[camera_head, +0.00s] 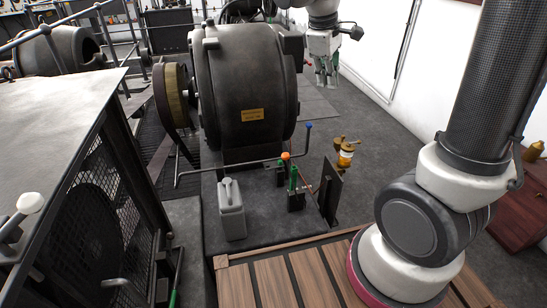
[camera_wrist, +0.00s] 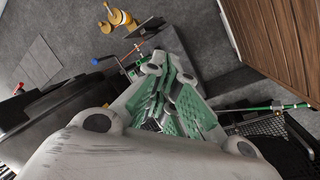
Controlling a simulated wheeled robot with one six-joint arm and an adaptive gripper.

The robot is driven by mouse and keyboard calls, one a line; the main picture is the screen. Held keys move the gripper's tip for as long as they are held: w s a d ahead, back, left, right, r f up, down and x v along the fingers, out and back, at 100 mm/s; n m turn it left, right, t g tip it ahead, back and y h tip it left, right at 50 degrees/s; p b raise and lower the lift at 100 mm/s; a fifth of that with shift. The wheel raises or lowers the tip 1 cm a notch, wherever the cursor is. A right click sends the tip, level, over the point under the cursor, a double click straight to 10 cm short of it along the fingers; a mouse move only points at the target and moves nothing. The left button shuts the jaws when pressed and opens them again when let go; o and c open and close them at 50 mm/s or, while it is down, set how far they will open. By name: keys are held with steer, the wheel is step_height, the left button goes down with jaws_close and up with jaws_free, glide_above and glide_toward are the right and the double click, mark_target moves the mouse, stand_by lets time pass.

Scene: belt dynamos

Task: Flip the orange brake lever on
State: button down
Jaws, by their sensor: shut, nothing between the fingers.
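The orange brake lever (camera_head: 285,156) shows as a round orange knob on a short lever on the dark floor plinth, in front of the big black dynamo. Its base is partly hidden by the green-handled lever (camera_head: 293,180) beside it. My gripper (camera_head: 326,78) hangs up and to the right of the lever in the head view, clearly apart from it, with its fingers pointing down. In the wrist view my gripper's green-padded fingers (camera_wrist: 174,88) are closed together with nothing held. I cannot make out the orange knob in the wrist view.
A long bent rod with a blue knob (camera_head: 308,126) crosses behind the levers. A brass oiler (camera_head: 345,153) and an upright dark plate (camera_head: 330,190) stand to the right. A grey can (camera_head: 231,209) stands to the left. The dynamo (camera_head: 245,85) rises behind.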

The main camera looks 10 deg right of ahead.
steer(key=w+a+f+n+h, duration=0.1)
steer(key=w+a+f+n, duration=0.3)
steer(key=f, duration=0.5)
steer(key=w+a+f+n+h, duration=0.1)
steer(key=w+a+f+n, duration=0.2)
steer(key=a+f, duration=0.6)
steer(key=w+a+f+n+h, duration=0.1)
steer(key=w+a+f+n, duration=0.3)
steer(key=f, duration=0.5)
steer(key=w+a, duration=0.2)
steer(key=shift+w+a+f+n+h, duration=0.15)
steer(key=shift+w+a+n+h, duration=0.15)
steer(key=shift+a+h, duration=0.1)
steer(key=shift+f, duration=0.1)
steer(key=d+r+x, duration=0.1)
steer(key=d+x, duration=0.1)
steer(key=x, duration=1)
steer(key=shift+w+d, duration=0.35)
steer(key=shift+d, duration=0.05)
steer(key=shift+r, duration=0.1)
